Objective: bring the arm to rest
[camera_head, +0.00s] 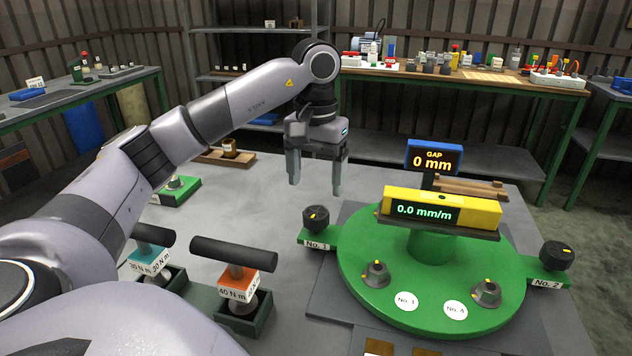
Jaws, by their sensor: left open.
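My left arm comes in from the left and reaches over the grey table (270,185). Its gripper (316,188) points down and is open, with nothing between the fingers. It hangs above the table behind the No. 1 knob (315,217), apart from everything around it. The green round disperser base (365,290) stands at the right, with a yellow level (470,209) reading 0.0 mm/m on top. A blue display (434,158) behind it reads GAP 0 mm. My right gripper is not in view.
Two torque tools, a blue one (150,262) and an orange one (238,280), stand in green holders at the front left. A green block (176,192) and a wooden tray (224,157) lie farther back. The No. 2 knob (556,255) is at the right. Benches line the wall.

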